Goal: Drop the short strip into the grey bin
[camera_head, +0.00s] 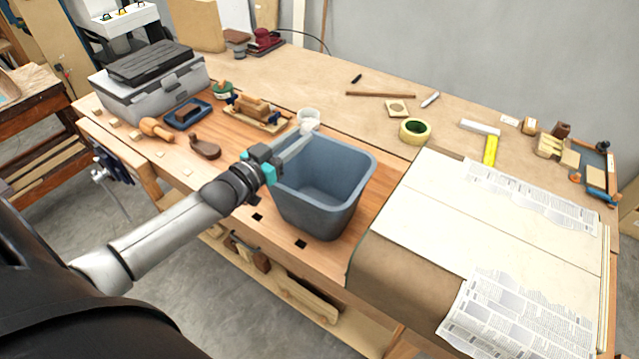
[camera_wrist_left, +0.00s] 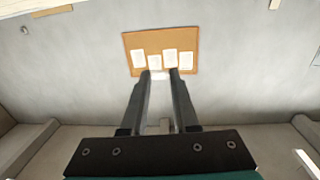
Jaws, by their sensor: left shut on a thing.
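The grey bin (camera_head: 322,218) is an open blue-grey tub standing on the bench in the head view, and the visible part of its inside looks empty. My left gripper (camera_head: 304,132) comes in from the left, and its fingers overlap the bin's back left rim in the picture. How high it is above the rim I cannot tell. In the left wrist view its two dark fingers (camera_wrist_left: 160,73) point at the wall with a narrow gap between the tips. A small pale piece, seemingly the short strip (camera_wrist_left: 159,76), shows between them, mostly hidden. My right gripper is not in view.
Right of the bin are a tape roll (camera_head: 415,131) and a pale covered block (camera_head: 440,205) with newspaper (camera_head: 515,320).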

